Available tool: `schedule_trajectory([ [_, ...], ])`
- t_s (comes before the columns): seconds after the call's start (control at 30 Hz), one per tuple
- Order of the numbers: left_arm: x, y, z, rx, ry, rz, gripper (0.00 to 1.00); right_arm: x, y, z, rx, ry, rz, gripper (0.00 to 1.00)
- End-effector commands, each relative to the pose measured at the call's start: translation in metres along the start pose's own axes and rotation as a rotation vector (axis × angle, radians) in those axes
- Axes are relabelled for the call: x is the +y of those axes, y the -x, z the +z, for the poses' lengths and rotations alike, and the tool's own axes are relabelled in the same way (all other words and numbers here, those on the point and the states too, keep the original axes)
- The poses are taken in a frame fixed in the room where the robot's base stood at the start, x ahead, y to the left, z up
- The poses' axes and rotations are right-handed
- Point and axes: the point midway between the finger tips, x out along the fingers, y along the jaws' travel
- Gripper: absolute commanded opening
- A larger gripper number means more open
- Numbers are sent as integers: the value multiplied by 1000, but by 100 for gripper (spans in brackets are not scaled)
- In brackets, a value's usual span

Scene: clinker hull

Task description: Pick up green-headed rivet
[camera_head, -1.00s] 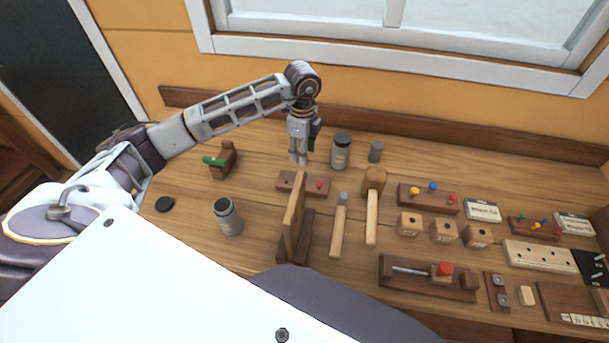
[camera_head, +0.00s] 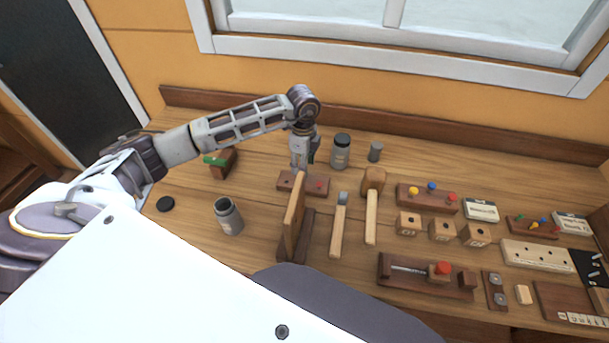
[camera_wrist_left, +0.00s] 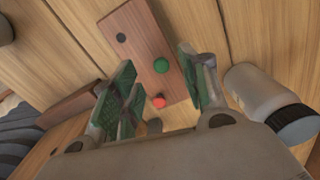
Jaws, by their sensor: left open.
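The green-headed rivet (camera_wrist_left: 161,65) stands in a dark wooden block (camera_wrist_left: 140,32) in the left wrist view. A red-headed rivet (camera_wrist_left: 158,102) is beside it, and an empty hole shows at the block's other end. In the head view the block (camera_head: 288,187) lies left of centre with the red rivet (camera_head: 319,184) visible, but I cannot make out the green head behind my gripper. My left gripper (camera_head: 299,168) points down over the block. Its green-padded fingers (camera_wrist_left: 157,75) are open, one on each side of the green rivet, with nothing held. My right gripper is not in view.
A dark-lidded jar (camera_head: 340,152) stands close to the right of my left gripper; it also shows in the wrist view (camera_wrist_left: 262,95). An upright wooden board (camera_head: 293,218) is just in front of the block. Mallets (camera_head: 371,215) lie to the right.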

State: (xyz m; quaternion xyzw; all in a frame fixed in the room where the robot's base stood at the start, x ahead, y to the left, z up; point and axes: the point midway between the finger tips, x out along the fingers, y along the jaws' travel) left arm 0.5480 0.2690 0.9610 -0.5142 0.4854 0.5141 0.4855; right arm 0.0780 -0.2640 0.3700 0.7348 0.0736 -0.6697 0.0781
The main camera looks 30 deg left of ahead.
Motion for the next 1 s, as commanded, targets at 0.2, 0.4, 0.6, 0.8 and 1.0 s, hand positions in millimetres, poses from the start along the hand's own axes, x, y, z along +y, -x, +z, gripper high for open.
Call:
schedule_trajectory([
  [0.2, 0, -22, -3, -1, 0, 2, 44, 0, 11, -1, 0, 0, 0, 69],
  [0.4, 0, -40, -3, 0, -1, 1, 44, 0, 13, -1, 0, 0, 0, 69],
  [0.6, -1, -44, -3, 0, -1, 0, 44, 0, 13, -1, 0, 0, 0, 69],
  [0.8, 0, -43, -3, 0, -1, 0, 44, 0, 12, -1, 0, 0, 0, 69],
  [1.0, 0, -43, -3, 0, -1, 0, 35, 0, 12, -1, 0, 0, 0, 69],
])
